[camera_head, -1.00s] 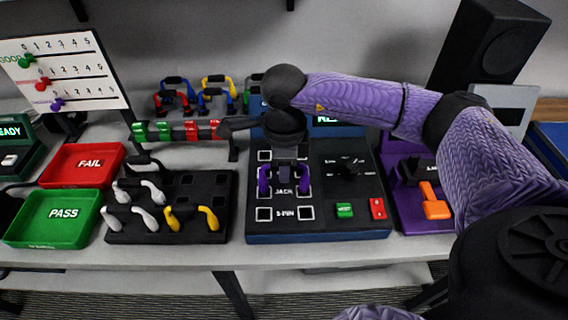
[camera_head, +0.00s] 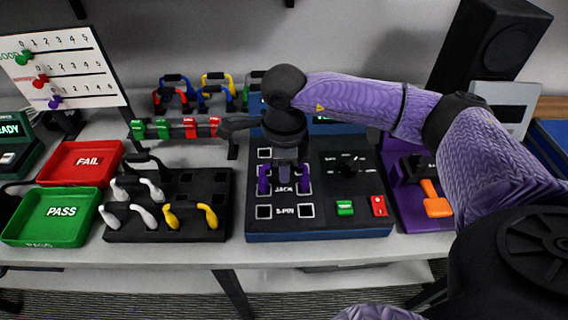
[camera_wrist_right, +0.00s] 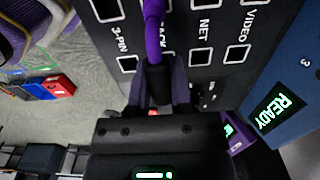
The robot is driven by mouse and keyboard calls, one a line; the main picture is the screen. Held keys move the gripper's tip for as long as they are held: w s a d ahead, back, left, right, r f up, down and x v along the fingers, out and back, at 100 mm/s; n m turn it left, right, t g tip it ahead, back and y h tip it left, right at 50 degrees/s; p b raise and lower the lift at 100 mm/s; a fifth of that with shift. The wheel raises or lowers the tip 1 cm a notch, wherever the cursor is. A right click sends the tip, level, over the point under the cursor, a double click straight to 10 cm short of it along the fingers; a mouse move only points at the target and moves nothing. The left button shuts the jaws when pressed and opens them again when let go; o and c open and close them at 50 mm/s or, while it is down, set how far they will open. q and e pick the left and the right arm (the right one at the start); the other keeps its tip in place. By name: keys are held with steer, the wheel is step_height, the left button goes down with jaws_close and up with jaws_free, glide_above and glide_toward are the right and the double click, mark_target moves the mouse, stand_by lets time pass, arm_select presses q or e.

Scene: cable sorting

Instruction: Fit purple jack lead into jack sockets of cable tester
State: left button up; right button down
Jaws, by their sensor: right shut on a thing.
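The cable tester (camera_head: 318,222) is a dark panel on a blue base in the middle of the table, with rows of square sockets and labels such as JACK and 3-PIN. The purple jack lead (camera_head: 264,180) is at the JACK row, its two ends at the left and right sockets. In the right wrist view the purple lead (camera_wrist_right: 154,35) runs up from between the fingers over the panel. My right gripper (camera_head: 286,168) points down over the JACK row, shut on the lead. Whether the plugs are fully seated is hidden. My left gripper is not in view.
A black holder (camera_head: 190,235) with white and yellow leads stands left of the tester, beside green PASS (camera_head: 62,215) and red FAIL (camera_head: 85,160) trays. Behind is a rack with coloured leads. A purple device (camera_head: 415,215) with an orange handle stands to the right.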

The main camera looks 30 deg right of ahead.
jaws_free()
stand_by(0.6)
step_height(320, 180, up, 6)
steer(key=p, duration=0.4)
steer(key=shift+f, duration=0.2)
step_height(320, 180, up, 2)
steer(key=shift+r+p, duration=0.2)
steer(key=shift+p, duration=0.9)
